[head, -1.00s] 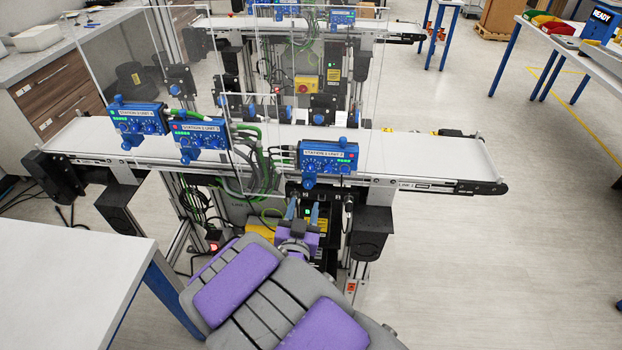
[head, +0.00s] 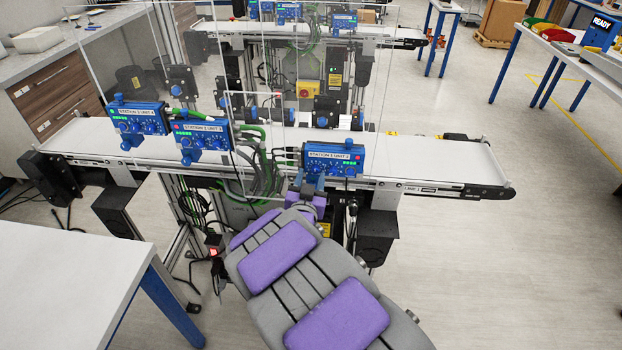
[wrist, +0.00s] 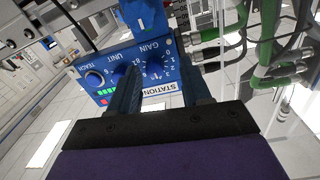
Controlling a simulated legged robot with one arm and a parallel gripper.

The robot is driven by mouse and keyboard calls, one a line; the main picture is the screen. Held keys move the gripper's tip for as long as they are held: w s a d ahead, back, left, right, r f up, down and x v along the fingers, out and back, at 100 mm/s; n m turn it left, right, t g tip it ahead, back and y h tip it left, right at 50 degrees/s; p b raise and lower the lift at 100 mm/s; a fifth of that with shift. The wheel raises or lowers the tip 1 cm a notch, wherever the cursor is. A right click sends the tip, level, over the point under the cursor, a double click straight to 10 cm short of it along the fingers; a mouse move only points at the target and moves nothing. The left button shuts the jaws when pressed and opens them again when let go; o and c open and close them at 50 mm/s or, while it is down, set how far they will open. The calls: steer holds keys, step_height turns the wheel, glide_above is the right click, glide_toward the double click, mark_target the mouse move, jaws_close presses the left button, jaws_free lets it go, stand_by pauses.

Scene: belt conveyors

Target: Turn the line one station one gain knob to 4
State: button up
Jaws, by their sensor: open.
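The blue station 1 box (head: 346,160) hangs on the front edge of the near conveyor, marked line 1. My gripper (head: 311,183) is right in front of its lower left part in the head view. In the wrist view the box's panel (wrist: 108,88) appears turned over, with knobs marked gain, unit and teach. The gain knob (wrist: 153,69), with a numbered dial, shows between the open fingers of my gripper (wrist: 159,78). The left finger partly covers the unit knob (wrist: 121,70). I cannot tell whether the fingers touch the gain knob, nor read its setting.
Two more blue station boxes (head: 201,136) (head: 138,118) hang to the left on the same conveyor (head: 430,160). Green cables (head: 262,170) run close to the left of the gripper. Clear panels stand behind. A white table (head: 60,280) is at the front left.

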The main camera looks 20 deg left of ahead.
steer(key=shift+w+d, duration=0.15)
steer(key=shift+w, duration=0.4)
steer(key=shift+d+r, duration=0.15)
steer(key=shift+d, duration=0.2)
steer(key=shift+a, duration=0.4)
steer(key=c, duration=0.5)
steer(key=shift+d, duration=0.15)
jaws_close()
